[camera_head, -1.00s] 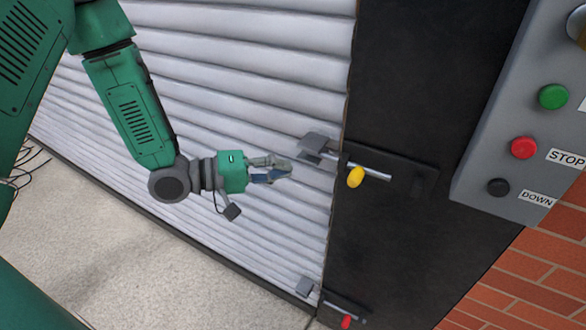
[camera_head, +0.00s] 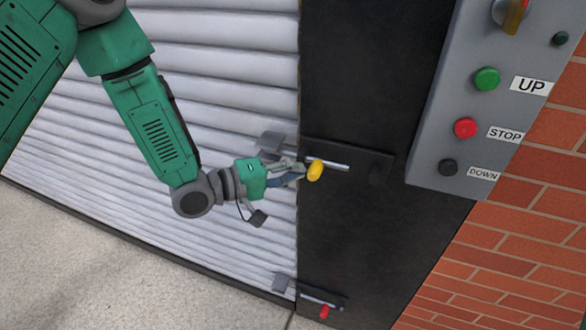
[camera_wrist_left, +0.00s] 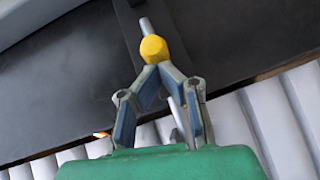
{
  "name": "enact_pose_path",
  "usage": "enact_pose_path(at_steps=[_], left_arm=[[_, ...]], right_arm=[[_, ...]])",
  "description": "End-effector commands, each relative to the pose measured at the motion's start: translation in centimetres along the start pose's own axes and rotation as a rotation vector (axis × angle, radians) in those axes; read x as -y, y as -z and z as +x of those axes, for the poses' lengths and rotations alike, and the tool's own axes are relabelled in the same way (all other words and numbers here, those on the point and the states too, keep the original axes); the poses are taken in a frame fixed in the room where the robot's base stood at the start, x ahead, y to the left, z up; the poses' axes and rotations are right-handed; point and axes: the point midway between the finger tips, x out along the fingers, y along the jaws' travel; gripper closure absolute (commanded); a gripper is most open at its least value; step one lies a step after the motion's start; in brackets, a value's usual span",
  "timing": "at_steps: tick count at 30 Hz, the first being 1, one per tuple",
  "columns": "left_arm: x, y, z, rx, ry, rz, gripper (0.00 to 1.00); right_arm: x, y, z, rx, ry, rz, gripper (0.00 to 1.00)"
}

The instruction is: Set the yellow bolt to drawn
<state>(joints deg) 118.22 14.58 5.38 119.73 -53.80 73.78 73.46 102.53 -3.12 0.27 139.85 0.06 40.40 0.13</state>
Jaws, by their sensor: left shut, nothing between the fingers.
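The yellow bolt is a metal rod with a yellow knob (camera_head: 315,170) on a dark plate, at the edge of the dark door post. Its rod reaches left toward a grey bracket (camera_head: 270,141) on the shutter. My left gripper (camera_head: 301,171) is shut and empty, its fingertips right at the left side of the knob. In the left wrist view the fingertips (camera_wrist_left: 158,68) meet just below the yellow knob (camera_wrist_left: 153,49), seeming to touch it; they are not around it. The rod's end shows beyond the knob. My right gripper is not in view.
A grey control box (camera_head: 455,110) with UP, STOP and DOWN buttons hangs at the upper right, beside a brick wall (camera_head: 510,260). A second bolt with a red knob (camera_head: 325,311) sits low on the post. The ribbed shutter (camera_head: 225,60) fills the left.

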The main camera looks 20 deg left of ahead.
Motion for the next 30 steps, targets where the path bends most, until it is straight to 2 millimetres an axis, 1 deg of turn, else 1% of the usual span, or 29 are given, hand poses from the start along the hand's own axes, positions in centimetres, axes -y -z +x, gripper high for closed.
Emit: enact_pose_path(at_steps=[2, 5, 12, 15, 19, 30], left_arm=[[0.0, 0.0, 0.0, 0.0, 0.0, 0.0, 1.0], [-0.2, -0.7, 0.7, 0.0, -0.001, -0.001, 1.0], [-1.1, -4.3, 4.3, 0.003, -0.001, -0.002, 1.0], [-1.4, -5.3, 5.3, 0.002, 0.0, -0.001, 1.0], [-1.6, -5.7, 5.7, 0.002, 0.0, 0.0, 1.0], [-1.6, -5.8, 5.7, 0.004, 0.001, 0.0, 1.0]], right_arm=[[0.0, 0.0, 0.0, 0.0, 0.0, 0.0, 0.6], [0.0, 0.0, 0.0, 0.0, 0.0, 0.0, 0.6], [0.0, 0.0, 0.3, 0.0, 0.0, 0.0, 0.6], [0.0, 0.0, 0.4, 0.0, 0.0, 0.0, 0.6], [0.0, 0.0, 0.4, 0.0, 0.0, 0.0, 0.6], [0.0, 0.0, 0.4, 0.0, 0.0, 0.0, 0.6]])
